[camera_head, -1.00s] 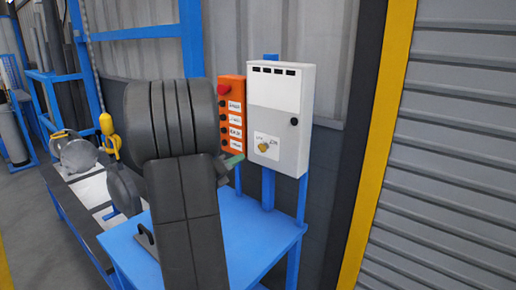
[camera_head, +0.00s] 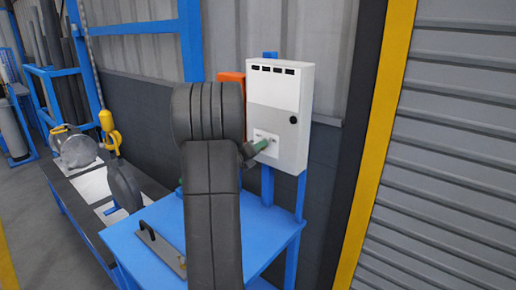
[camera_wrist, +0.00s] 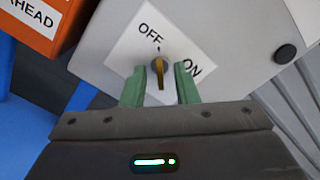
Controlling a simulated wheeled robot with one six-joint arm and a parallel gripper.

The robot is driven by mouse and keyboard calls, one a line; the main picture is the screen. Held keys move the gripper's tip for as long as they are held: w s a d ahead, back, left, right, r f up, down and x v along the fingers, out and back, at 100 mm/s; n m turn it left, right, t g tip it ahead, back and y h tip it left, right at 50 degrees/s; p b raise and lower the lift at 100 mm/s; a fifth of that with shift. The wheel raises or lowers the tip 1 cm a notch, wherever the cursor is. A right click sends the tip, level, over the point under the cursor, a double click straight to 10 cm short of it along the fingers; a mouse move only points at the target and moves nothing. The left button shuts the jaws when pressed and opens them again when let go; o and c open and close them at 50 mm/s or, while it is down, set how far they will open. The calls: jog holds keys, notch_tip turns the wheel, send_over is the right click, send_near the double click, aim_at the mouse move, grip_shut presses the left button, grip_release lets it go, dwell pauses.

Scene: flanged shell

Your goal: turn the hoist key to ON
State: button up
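The hoist key (camera_wrist: 159,72) is a small brass key on a white label (camera_wrist: 128,50) marked OFF and ON, on the grey control box (camera_head: 290,140). In the wrist view its upper end points near the OFF mark. My gripper (camera_wrist: 160,82) has two green fingers, spread apart, one on each side of the key. A gap shows between the key and each finger, so it is not clasped. In the head view my gripper (camera_head: 262,145) is at the label and hides the key.
An orange push-button box (camera_wrist: 40,22) stands left of the control box, mostly hidden by my arm in the head view. A round black knob (camera_wrist: 285,53) is on the box to the right. A blue table (camera_head: 265,240) with a handled plate (camera_head: 165,250) lies below.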

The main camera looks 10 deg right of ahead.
grip_shut()
jog(key=shift+f+m+b, duration=0.15)
jog(key=shift+m+b, duration=0.15)
jog(key=shift+b, duration=0.3)
jog(key=m+b, duration=1.7)
jog(key=b, duration=0.8)
grip_release()
